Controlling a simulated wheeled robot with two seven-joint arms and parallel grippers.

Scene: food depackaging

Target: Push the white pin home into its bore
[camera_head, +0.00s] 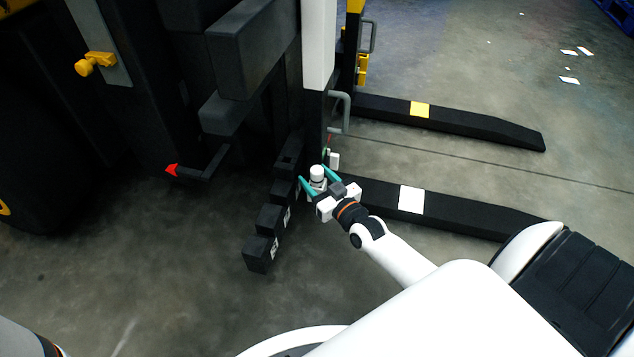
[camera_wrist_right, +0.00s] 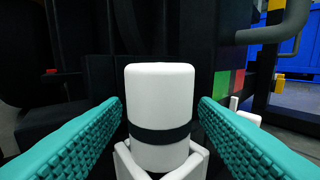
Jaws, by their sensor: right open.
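The white pin (camera_head: 317,173) stands upright near the black machine frame in the head view. In the right wrist view the white pin (camera_wrist_right: 160,95) fills the middle, with a black band around it and its lower end inside a white holder (camera_wrist_right: 133,160). My right gripper (camera_head: 320,176) is open, with its teal fingers on either side of the pin. In the right wrist view the fingers (camera_wrist_right: 160,112) show dark gaps between them and the pin. The bore and the pin's lower end are hidden. My left gripper is not in view.
Black stepped blocks (camera_head: 268,220) stand just left of the gripper. A grey handle (camera_head: 341,110) sticks out above it. Two black forks, one near (camera_head: 455,212) and one far (camera_head: 490,126), lie to the right. The floor (camera_head: 160,280) at the lower left is clear.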

